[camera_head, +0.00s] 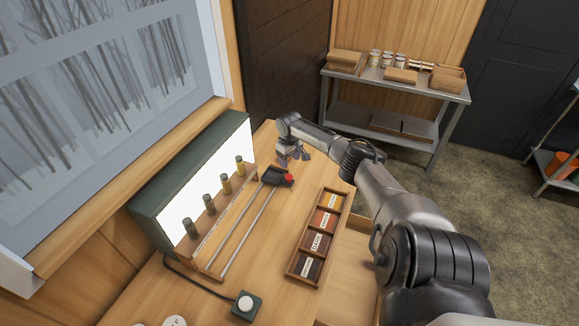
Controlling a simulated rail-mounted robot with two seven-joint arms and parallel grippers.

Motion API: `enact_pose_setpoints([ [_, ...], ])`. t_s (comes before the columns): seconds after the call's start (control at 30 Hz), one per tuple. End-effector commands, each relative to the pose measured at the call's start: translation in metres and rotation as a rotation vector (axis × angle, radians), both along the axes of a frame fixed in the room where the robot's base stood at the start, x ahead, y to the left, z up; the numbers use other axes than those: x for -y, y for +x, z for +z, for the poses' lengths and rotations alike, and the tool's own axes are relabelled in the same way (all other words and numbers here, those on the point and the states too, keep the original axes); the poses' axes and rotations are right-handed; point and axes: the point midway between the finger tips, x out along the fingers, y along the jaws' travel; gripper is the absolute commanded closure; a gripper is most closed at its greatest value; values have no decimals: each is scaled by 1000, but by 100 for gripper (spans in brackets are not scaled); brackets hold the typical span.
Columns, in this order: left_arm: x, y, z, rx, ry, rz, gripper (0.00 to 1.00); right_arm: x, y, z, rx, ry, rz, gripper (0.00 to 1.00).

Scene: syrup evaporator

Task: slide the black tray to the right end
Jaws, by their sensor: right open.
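The small black tray (276,174) sits at the far, upper-right end of two thin metal rails (243,233) on the wooden table. A red knob or block (289,179) shows at the tray's right side. My right gripper (289,162) is open, with its fingers pointing down just behind and above the tray. It seems to hold nothing; I cannot tell whether a fingertip touches the tray. My left gripper is out of view.
A lit panel (180,215) with several small bottles on a wooden rack (214,228) stands left of the rails. A wooden box (289,269) with labelled compartments lies to the right. A corded white button (246,303) sits at the near edge. A metal shelf (388,85) stands beyond.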

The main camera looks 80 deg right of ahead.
Motion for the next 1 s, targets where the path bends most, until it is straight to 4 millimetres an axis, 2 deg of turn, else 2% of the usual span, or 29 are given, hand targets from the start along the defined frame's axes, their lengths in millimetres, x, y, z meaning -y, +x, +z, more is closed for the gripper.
enact_pose_setpoints([
  [0.1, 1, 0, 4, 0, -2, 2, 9, 0, 0, 21, 0, -1, 1, 41],
  [0.33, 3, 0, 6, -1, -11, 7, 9, 0, 0, 44, -1, -1, 0, 41],
  [0.53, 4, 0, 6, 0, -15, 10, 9, 0, 0, 50, 0, 0, 0, 41],
  [1.0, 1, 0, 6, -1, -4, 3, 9, 0, 0, 50, 0, 0, 0, 41],
])
